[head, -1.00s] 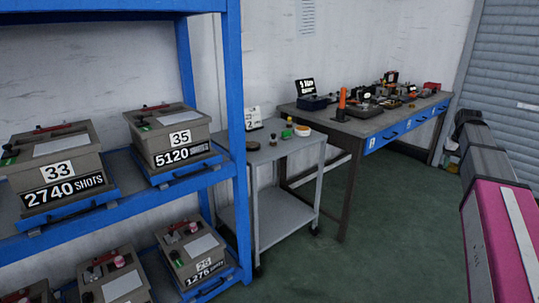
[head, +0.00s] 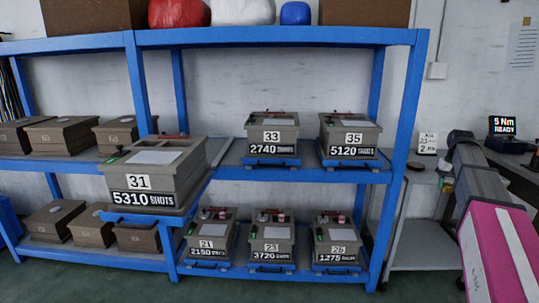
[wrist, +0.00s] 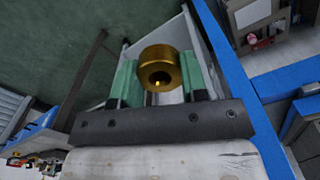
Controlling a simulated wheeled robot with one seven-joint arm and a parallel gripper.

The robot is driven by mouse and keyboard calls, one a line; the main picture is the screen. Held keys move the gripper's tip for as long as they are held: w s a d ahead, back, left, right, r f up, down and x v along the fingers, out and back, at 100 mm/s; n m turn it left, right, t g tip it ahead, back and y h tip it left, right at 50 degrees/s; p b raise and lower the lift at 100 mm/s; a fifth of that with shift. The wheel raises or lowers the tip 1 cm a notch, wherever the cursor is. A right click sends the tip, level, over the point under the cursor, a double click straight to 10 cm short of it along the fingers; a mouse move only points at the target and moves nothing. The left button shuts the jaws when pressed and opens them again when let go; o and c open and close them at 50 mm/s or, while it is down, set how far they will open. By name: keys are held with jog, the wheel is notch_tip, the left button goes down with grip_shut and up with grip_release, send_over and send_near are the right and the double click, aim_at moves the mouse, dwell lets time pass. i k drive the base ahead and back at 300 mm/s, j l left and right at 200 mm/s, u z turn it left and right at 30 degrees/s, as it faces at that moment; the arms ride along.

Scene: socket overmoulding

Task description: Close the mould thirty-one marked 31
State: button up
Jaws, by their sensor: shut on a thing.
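The mould marked 31 (head: 145,180) is a grey-brown box with a "5310 SHOTS" label. It sits on a blue pulled-out tray (head: 140,217), forward of the shelf's middle level. Its top carries a pale plate (head: 155,157), a red part at the back and a green part at the left. I cannot tell from here whether it is fully closed. My gripper (wrist: 160,88) shows in the wrist view, its green fingers shut on a brass cylinder with a central hole (wrist: 158,57). The gripper is outside the head view, well to the right of the mould.
Moulds marked 33 (head: 273,132) and 35 (head: 349,135) stand on the same blue rack (head: 420,100). Moulds 21, 23 and 25 are on the lower level. A grey trolley (head: 418,235) stands right of the rack. Green floor is free in front.

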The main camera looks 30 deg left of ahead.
aim_at(163, 180)
jog(key=u, duration=1.65)
